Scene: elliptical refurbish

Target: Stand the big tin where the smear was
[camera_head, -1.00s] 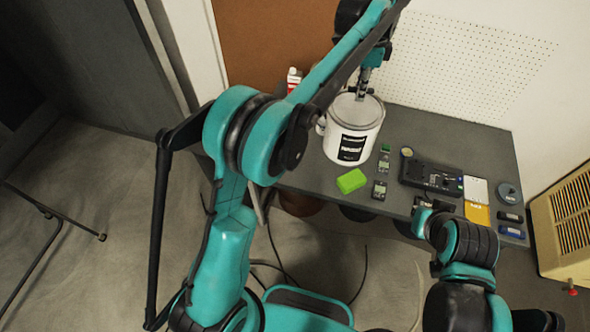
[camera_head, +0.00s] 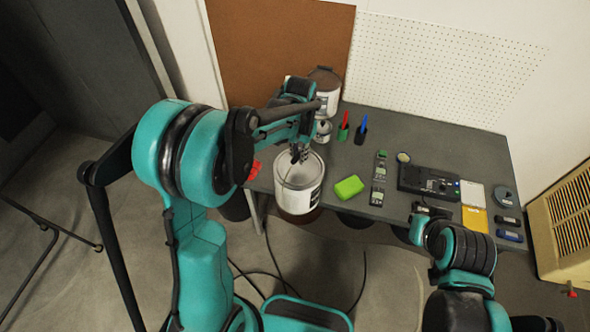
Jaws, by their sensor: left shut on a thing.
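The big white tin (camera_head: 290,199), with a black label on its right side, is in the grip of my left gripper (camera_head: 296,155). The gripper is shut on it at the top; the exact contact is partly hidden. The tin is roughly upright at the bench's front edge and overlaps that edge in the picture. I cannot tell whether its base touches anything. No smear shows; the tin and my left arm cover part of the bench.
A second tin (camera_head: 328,101) with a brown lid stands at the back of the bench (camera_head: 395,135), near a small tin (camera_head: 322,137). A green sponge (camera_head: 349,187) lies right of the held tin. A red item (camera_head: 253,170) lies left. Meters and a black device (camera_head: 428,182) occupy the right.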

